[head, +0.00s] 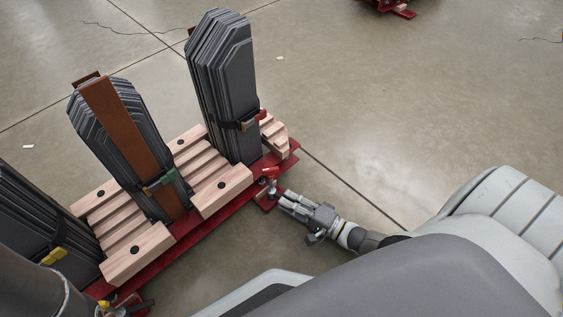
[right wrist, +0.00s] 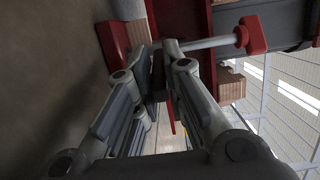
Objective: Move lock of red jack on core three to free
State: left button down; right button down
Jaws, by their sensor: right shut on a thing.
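Three stacks of dark grey core plates stand in a row: one at the left edge (head: 35,215), one with a brown board (head: 112,125), and one farthest right (head: 222,90). No label shows which is core three. A red jack (head: 268,173) stands at the base's right front corner, by the farthest-right stack. Its red-ended handle also shows in the right wrist view (right wrist: 251,35). My right gripper (head: 287,203) is at this jack, low over the floor. In the right wrist view its fingers (right wrist: 160,58) close around a small dark part, seemingly the lock, mostly hidden. My left gripper is out of view.
The cores stand among pale wooden blocks (head: 222,192) on a red base (head: 186,232). Another jack-like part (head: 130,306) sits at the base's lower left. Open concrete floor (head: 380,110) lies to the right. Another red object (head: 388,6) is far back.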

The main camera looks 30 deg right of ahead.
jog(key=shift+f, duration=0.1)
jog(key=c, duration=1.5)
grip_release()
jog(key=shift+s, duration=0.1)
jog(key=v, duration=1.2)
